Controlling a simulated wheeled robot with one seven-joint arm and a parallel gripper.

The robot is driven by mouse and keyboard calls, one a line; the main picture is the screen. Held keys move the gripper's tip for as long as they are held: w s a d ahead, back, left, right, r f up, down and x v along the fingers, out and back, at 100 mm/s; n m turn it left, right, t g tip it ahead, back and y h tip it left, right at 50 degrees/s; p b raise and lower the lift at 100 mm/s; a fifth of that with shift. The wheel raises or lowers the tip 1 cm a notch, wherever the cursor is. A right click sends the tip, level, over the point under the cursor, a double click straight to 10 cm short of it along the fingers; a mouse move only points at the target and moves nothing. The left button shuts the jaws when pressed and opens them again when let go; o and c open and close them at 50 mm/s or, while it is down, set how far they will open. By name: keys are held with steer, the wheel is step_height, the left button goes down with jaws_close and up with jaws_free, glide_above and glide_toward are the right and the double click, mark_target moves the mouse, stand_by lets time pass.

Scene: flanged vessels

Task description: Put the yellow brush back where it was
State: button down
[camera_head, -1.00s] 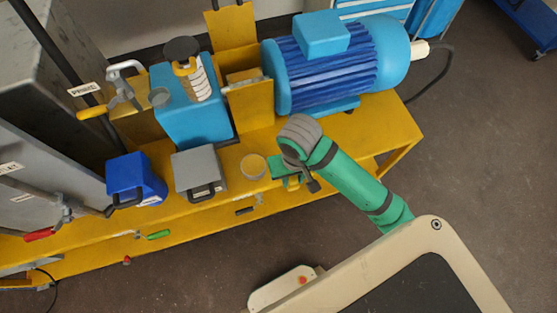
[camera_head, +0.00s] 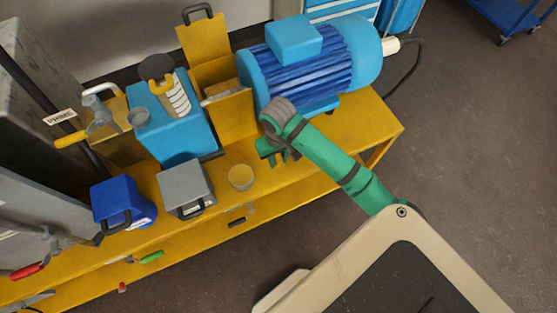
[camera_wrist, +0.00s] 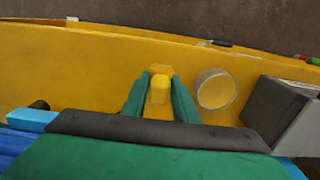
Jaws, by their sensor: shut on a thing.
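My gripper (camera_head: 272,152) is over the yellow bench between the blue motor and a small round cup. In the wrist view, my green fingers (camera_wrist: 160,100) are shut on a yellow block-like piece, the yellow brush (camera_wrist: 158,90). Its yellow blends with the bench, and I cannot tell whether it touches the surface. The brush is hard to make out in the head view, hidden by my fingers. The cup (camera_head: 241,177) stands beside my gripper; in the wrist view it is just right of the fingers (camera_wrist: 215,90).
The yellow bench (camera_head: 330,150) carries the blue motor (camera_head: 310,70), a grey box (camera_head: 184,187), a dark blue box (camera_head: 122,202) and a light blue block (camera_head: 172,130). Red- and green-handled valves are along the left front. The grey floor at right is open.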

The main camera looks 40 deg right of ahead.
mark_target(278, 158)
steer(key=shift+w+d+f, duration=0.35)
steer(key=shift+f, duration=0.25)
steer(key=shift+w+d+f, duration=0.3)
steer(key=shift+w+f, duration=0.05)
steer(key=shift+f, duration=0.25)
steer(key=shift+w+d+f, duration=0.1)
steer(key=shift+f, duration=1.5)
steer(key=c, duration=1.4)
jaws_free()
steer(key=shift+f, duration=0.1)
